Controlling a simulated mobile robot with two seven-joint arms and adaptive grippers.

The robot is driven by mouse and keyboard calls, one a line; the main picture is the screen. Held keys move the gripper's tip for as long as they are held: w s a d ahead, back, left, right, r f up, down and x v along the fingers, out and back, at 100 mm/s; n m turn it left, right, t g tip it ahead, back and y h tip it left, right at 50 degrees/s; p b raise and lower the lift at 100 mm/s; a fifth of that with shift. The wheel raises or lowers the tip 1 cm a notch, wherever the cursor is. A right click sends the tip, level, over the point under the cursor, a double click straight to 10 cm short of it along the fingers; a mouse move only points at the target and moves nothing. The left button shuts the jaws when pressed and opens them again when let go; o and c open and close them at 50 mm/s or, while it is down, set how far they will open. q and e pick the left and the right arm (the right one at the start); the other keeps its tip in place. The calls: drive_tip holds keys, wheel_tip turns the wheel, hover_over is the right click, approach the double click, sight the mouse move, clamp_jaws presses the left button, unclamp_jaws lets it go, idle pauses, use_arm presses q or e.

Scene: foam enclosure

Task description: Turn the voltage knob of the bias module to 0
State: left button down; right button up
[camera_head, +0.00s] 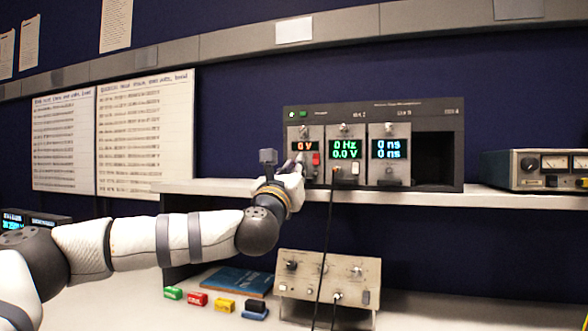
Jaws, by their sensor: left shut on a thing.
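The bias module (312,133) is the leftmost plug-in of the dark rack on the shelf. Its small red-orange display (305,146) appears to read 0 V. A red button or switch (316,159) shows just below the display, to the right. My left gripper (299,165) reaches up from the lower left and is shut at the lower left of this module's face. Its fingers cover the voltage knob, so the knob's pointer is hidden. My right gripper is out of view.
The rack (438,115) also holds two modules with green and cyan displays and an empty bay. A black cable (325,235) hangs from the middle module to a beige box (350,275) below. A metered instrument (540,168) stands on the shelf at right. Coloured blocks lie below.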

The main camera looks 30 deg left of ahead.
use_arm(q)
drive_tip(key=shift+d+n+y+b, duration=0.1)
drive_tip(key=shift+n+y+b, duration=0.3)
drive_tip(key=shift+n, duration=0.6)
drive_tip(key=c, duration=1.6)
unclamp_jaws()
drive_tip(key=v, duration=1.2)
drive_tip(key=shift+d+r, duration=0.1)
drive_tip(key=shift+r, duration=0.1)
